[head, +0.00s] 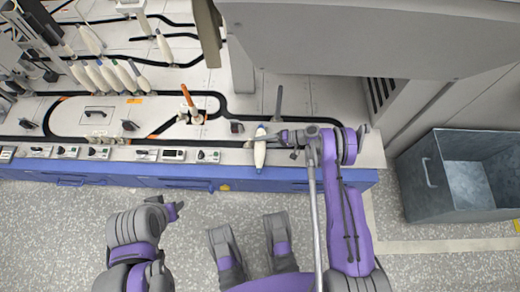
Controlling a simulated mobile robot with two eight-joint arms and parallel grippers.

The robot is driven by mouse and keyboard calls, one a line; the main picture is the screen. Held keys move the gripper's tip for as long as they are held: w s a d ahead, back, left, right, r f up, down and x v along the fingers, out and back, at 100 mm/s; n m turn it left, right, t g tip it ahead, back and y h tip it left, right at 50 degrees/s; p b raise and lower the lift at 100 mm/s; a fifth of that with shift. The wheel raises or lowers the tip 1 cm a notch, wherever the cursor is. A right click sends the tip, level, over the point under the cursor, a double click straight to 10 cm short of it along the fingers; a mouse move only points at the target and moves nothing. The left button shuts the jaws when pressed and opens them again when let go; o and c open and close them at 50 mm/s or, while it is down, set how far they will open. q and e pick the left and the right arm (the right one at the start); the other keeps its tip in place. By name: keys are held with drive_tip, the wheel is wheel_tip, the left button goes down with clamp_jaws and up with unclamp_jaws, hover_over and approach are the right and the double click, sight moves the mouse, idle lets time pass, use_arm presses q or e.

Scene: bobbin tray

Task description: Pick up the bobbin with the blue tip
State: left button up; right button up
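The bobbin with the blue tip (260,153) is white and slender and stands upright near the front edge of the table, its blue end up. My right gripper (262,139) reaches in from the right. Its fingers lie across the bobbin just below the blue tip and look shut on it. The bobbin's lower end overlaps the table's blue front edge in the picture. My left gripper (174,211) is low at the left, over the floor in front of the table and away from the bobbin. Its fingers are too small and turned to tell their state.
The table (225,172) carries a dark looped track. A peg with an orange tip (187,97) and a grey peg (279,103) stand on it. Several white bobbins (110,76) stand at the left. A grey housing overhangs the back right. A metal bin (415,182) stands at the right.

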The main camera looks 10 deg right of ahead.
clamp_jaws()
drive_tip(key=shift+r, duration=0.1)
